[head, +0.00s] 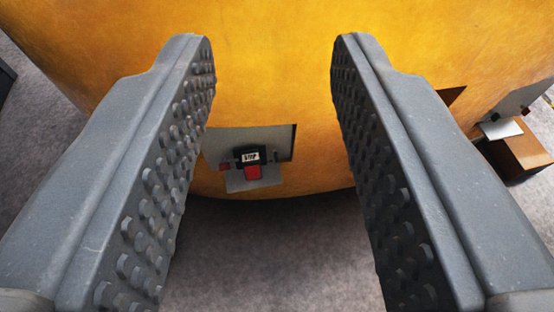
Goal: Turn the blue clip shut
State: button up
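My gripper (274,48) is open, its two grey studded fingers wide apart with nothing between the tips. It points at a large yellow casting (275,85). Low on the casting, seen between the fingers, is a grey plate (272,140) with a dark edge on its right. On it sits a small black block (249,154) with a white label that seems to read STOP, and a red tab (252,172) below it. A smaller red piece (224,167) lies just left. I see no blue clip; the fingers hide parts of the casting.
At right, partly behind the right finger, are a dark opening (452,95) in the casting, a grey panel (516,104) and a brown box (522,150). A dark object (5,78) shows at the left edge. Grey floor (270,255) lies clear below the casting.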

aim_at(217, 143)
jog(key=u, duration=2.5)
jog(key=k, duration=0.55)
jog(key=z, duration=2.65)
